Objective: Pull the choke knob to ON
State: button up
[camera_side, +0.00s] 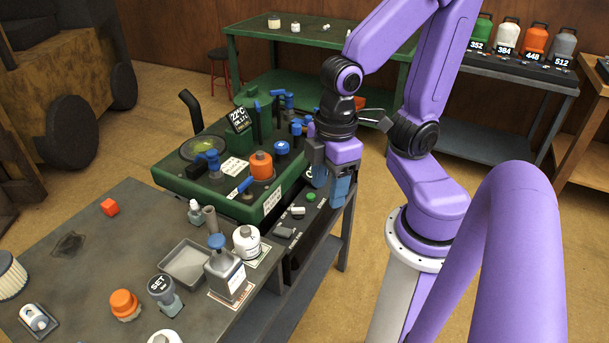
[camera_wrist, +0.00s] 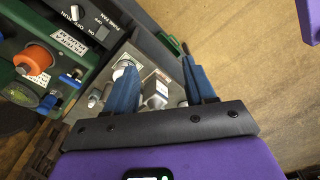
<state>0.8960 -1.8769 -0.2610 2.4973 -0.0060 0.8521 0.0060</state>
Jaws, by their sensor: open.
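The green engine panel (camera_side: 165,178) lies beside the grey bench and carries several blue handles and knobs. I cannot tell for sure which one is the choke knob; the labels are too small to read. A blue handle (camera_side: 245,184) sits in front of an orange cap (camera_side: 261,165). In the wrist view the orange cap (camera_wrist: 33,58) is at the left, with a blue knob (camera_wrist: 70,80) beside it. My gripper (camera_side: 331,190) is open with blue fingers, pointing down past the panel's right end. In the wrist view, nothing is gripped between its fingers (camera_wrist: 158,60).
A black switch panel (camera_side: 300,236) lies under my gripper and also shows in the wrist view (camera_wrist: 75,30). Floor is clear to the right.

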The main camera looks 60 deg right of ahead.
jog(key=w+d+f+m+t, duration=0.1)
jog(key=w+d+f+m, duration=0.2)
jog(key=w+d+m, duration=0.35)
jog(key=w+d+f+m+t, duration=0.15)
jog(key=w+d+m, duration=0.25)
jog(key=w+d, duration=0.45)
jog(key=s+d+f+m+h, duration=0.1)
jog(key=d+f+m, duration=0.15)
jog(key=d, duration=0.55)
jog(key=s+d+f+m+h, duration=0.15)
jog(key=d+m, duration=0.25)
jog(key=d, duration=0.4)
jog(key=d+f+m+h, duration=0.1)
jog(key=d+f+m, duration=0.2)
jog(key=d, duration=0.5)
jog(key=x, duration=1.7)
jog(key=shift+w+d+f, duration=0.15)
jog(key=shift+w, duration=0.15)
